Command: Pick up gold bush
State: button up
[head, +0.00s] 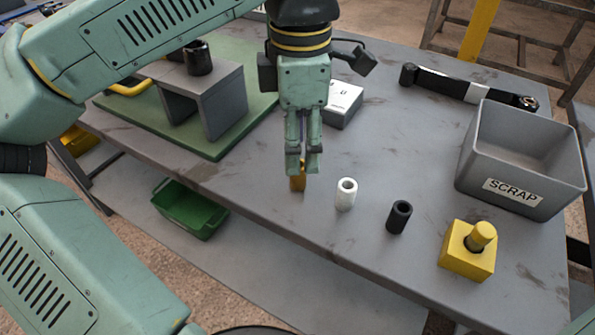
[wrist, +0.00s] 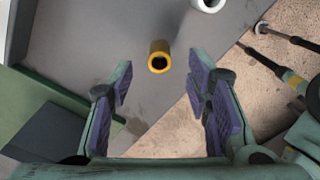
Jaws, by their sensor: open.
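The gold bush (head: 298,180) stands upright on the grey table near its front edge. In the head view it is partly hidden behind my gripper's fingertips. In the wrist view the gold bush (wrist: 159,57) shows whole, with its dark bore facing up, ahead of and between the fingers. My gripper (head: 303,168) points down above the bush. In the wrist view my gripper (wrist: 165,88) is open with nothing between its purple pads. I cannot tell whether the fingertips reach down beside the bush.
A white bush (head: 346,193) and a black bush (head: 399,217) stand to the right, then a yellow block with a peg (head: 468,250). A grey SCRAP bin (head: 521,165) is at the right. A grey stand (head: 205,95) on a green mat is left.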

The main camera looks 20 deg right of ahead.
notch_tip(320, 180, down, 5)
jog(key=shift+a+f+p, duration=0.1)
jog(key=shift+p, duration=0.3)
jog(key=shift+c, duration=0.2)
jog(key=c, duration=1)
